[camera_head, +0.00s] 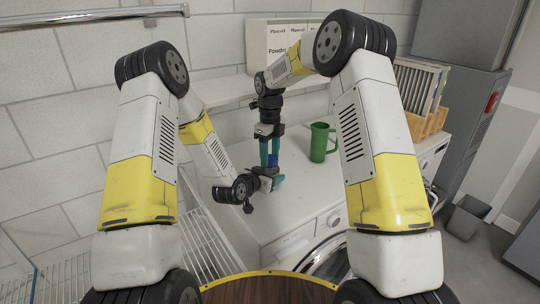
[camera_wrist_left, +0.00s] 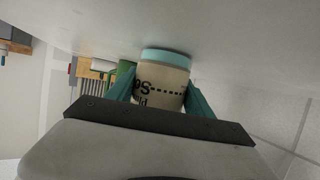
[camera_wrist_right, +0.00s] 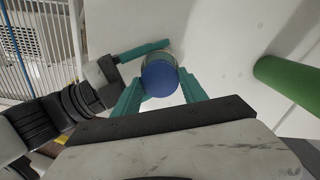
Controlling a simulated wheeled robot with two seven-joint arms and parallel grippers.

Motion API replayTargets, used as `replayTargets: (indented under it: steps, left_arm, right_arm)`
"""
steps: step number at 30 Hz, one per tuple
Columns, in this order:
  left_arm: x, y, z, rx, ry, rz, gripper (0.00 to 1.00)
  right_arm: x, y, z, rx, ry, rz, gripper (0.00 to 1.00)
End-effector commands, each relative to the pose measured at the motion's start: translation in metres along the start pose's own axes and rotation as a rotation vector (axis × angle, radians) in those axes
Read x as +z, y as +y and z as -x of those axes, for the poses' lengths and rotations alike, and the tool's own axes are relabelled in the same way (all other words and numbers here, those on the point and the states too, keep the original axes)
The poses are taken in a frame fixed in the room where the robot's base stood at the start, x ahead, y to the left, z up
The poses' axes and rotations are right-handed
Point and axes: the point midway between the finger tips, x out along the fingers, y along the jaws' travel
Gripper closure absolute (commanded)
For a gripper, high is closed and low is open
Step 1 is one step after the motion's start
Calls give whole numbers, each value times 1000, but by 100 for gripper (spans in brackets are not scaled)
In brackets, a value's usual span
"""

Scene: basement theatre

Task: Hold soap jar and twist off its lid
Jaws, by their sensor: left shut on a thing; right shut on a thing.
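The soap jar (camera_wrist_left: 160,85) has a pale beige body with dark lettering and a teal band at one end in the left wrist view. My left gripper (camera_wrist_left: 165,100) has its teal fingers on both sides of the jar body and is shut on it. In the right wrist view the round blue lid (camera_wrist_right: 159,78) sits between the fingertips of my right gripper (camera_wrist_right: 160,85), which is shut on it from above. In the head view the right gripper (camera_head: 269,152) points down and the left gripper (camera_head: 272,181) comes in low; they largely hide the jar.
A green mug (camera_head: 318,143) stands on the white washing machine top (camera_head: 305,185) to the right of the grippers. A wooden rack (camera_head: 425,122) stands at the right. A wire rack (camera_head: 200,245) is at the left.

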Motion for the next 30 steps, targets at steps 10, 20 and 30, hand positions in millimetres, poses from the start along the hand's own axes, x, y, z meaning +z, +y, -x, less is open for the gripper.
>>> replayTargets:
  steps: [10,20,30]
  left_arm:
    - [0,0,0,0,0,0,100]
    - [0,0,0,0,0,0,100]
    - [0,0,0,0,-1,0,100]
  right_arm:
    - [0,-1,1,-2,0,202,100]
    - [0,-1,1,-2,-1,957,100]
    - [0,-1,2,-1,0,1766,100]
